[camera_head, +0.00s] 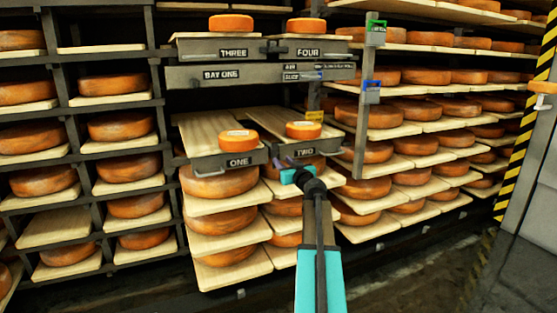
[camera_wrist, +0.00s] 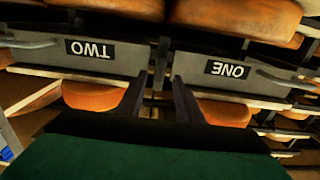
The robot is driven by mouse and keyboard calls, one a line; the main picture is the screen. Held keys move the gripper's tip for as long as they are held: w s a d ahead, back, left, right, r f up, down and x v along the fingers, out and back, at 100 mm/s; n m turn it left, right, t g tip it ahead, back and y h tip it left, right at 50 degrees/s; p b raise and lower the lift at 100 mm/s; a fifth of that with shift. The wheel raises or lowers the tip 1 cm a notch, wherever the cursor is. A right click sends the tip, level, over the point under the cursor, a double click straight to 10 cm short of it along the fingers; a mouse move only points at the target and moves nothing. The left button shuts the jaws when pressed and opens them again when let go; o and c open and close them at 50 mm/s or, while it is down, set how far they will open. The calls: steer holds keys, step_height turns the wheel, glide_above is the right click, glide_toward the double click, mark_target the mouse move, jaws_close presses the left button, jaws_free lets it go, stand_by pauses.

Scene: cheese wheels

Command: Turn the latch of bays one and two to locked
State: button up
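The bay one front plate (camera_head: 239,161), labelled ONE, and the bay two front plate (camera_head: 304,153), labelled TWO, sit side by side at the front of two pulled-out boards. In the wrist view, which is upside down, the ONE plate (camera_wrist: 228,69) is right and the TWO plate (camera_wrist: 95,50) left. A curved grey handle (camera_wrist: 285,80) is on the ONE plate and another (camera_wrist: 30,44) on the TWO plate. Dark upright parts (camera_wrist: 160,62) stand between the plates; I cannot tell which is a latch or how it is turned. My gripper (camera_wrist: 160,92) is open, its fingers apart before this gap, with nothing seen held.
Plates THREE (camera_head: 233,54) and FOUR (camera_head: 308,53) are above, over a rail marked BAY ONE (camera_head: 221,74). Small cheese wheels (camera_head: 238,139) lie on the boards. Cheese racks stand on both sides. A green tag (camera_head: 376,33) and a blue tag (camera_head: 371,91) hang on the right post.

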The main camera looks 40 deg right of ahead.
mark_target(279, 158)
steer(key=shift+b+x, duration=0.4)
steer(key=shift+x, duration=2.35)
jaws_close()
steer(key=shift+s+d, duration=0.15)
steer(key=shift+d, duration=0.1)
steer(key=shift+a, duration=0.2)
